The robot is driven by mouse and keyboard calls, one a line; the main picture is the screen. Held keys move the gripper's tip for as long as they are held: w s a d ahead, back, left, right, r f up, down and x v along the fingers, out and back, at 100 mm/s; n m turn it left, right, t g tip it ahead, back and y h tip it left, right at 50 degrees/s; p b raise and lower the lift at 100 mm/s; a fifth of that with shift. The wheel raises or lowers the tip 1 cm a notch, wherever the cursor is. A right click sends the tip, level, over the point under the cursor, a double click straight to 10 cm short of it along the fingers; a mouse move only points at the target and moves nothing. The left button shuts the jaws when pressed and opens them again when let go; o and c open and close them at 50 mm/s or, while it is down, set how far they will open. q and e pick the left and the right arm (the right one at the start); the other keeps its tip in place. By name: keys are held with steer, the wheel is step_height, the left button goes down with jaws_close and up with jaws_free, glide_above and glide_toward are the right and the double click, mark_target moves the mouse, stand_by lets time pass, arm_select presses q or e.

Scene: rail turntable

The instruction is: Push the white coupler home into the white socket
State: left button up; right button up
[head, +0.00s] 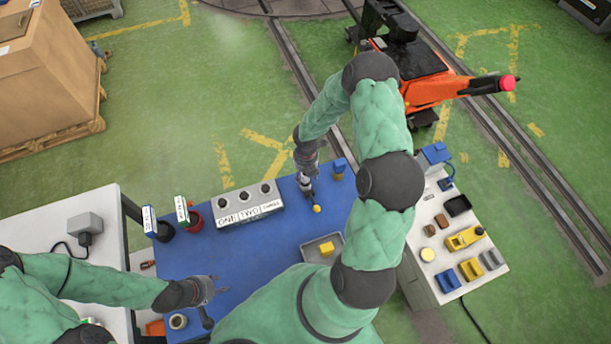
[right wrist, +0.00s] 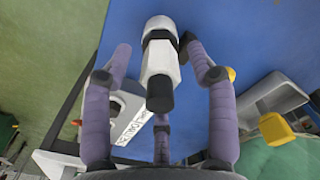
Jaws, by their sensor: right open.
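In the right wrist view, a white faceted body (right wrist: 160,62) with a black end lies between the purple fingers of my right gripper (right wrist: 163,62); it looks like the coupler. A rounded white piece (right wrist: 158,23) lies in line beyond it, past a black band, and may be the socket. I cannot tell whether a gap remains between them. The fingers are spread, with no clear contact. In the head view, my right gripper (head: 308,186) is over the back of the blue table, where the white parts are too small to tell apart. My left gripper (head: 212,291) is open and empty at the front left.
On the blue table (head: 275,235) are a grey labelled box (head: 248,207), a yellow ball (head: 316,209), a blue block (head: 339,167), a grey tray (head: 309,251) with a yellow block, and black (head: 163,233) and red (head: 194,222) holders. A white side table (head: 470,225) carries several small parts.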

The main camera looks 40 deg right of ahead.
step_height(320, 180, up, 10)
stand_by(0.4)
stand_by(0.7)
